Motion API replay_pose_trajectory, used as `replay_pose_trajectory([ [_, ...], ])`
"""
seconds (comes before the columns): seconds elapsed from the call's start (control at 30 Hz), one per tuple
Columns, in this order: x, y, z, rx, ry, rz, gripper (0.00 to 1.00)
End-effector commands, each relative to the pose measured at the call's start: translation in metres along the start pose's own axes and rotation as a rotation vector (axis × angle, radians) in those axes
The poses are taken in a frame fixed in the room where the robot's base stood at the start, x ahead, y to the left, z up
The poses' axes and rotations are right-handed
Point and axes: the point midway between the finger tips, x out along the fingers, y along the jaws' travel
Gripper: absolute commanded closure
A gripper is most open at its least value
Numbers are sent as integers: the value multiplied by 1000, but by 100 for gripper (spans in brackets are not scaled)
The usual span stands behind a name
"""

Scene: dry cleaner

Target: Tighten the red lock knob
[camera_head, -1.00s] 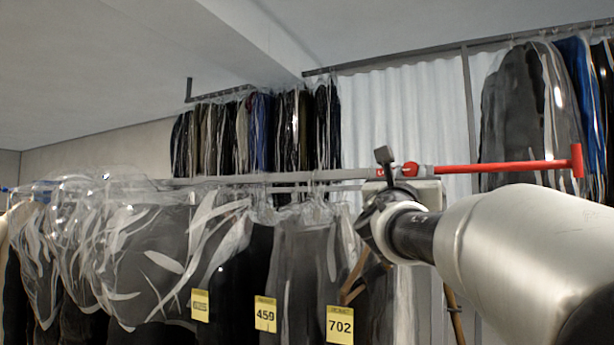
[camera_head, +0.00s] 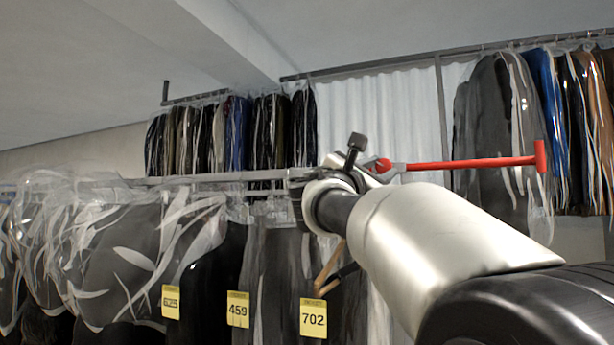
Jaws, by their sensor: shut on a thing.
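The red lock knob (camera_head: 383,165) shows as a small rounded red piece just past the upper right of my wrist, at the rail's end. A long red bar with a T-shaped end (camera_head: 460,163) runs right from beside it, joined by a grey metal piece. My gripper (camera_head: 345,172) is at the knob, its pale body tilted and mostly behind my wrist. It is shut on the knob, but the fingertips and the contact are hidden. Part of the knob is also hidden.
A grey rail (camera_head: 215,177) runs left from my wrist. Plastic-covered clothes hang close below it, with yellow tags such as 702 (camera_head: 313,318). More garments (camera_head: 495,130) hang behind on the right. A white corrugated curtain (camera_head: 385,110) stands behind.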

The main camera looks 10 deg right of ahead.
Motion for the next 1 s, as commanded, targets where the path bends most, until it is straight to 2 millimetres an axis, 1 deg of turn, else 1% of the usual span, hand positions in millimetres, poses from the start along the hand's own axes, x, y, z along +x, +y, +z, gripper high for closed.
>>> replay_pose_trajectory([
  [0.6, 1, 7, 2, 535, 1, -222, 93],
  [0.8, 2, 8, 3, 682, 0, -284, 93],
  [1.0, 2, 8, 3, 788, 0, -328, 93],
])
